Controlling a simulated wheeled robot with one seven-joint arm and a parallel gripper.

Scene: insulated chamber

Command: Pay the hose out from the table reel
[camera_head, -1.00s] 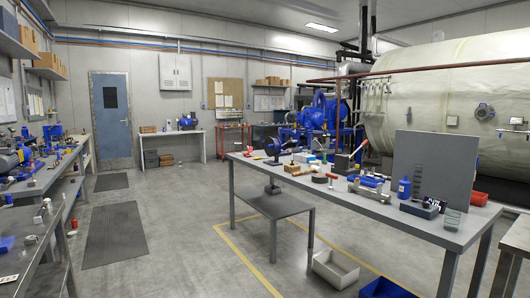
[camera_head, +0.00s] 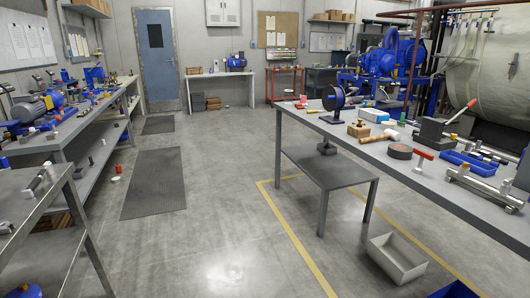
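Tools, a wooden block (camera_head: 358,130) and a blue tray (camera_head: 468,163) lie on the worktable. A lower shelf table (camera_head: 335,174) and a grey bin (camera_head: 397,258) are beneath. Benches stand at the left. The central floor (camera_head: 228,190) is clear, with a dark mat (camera_head: 155,183).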

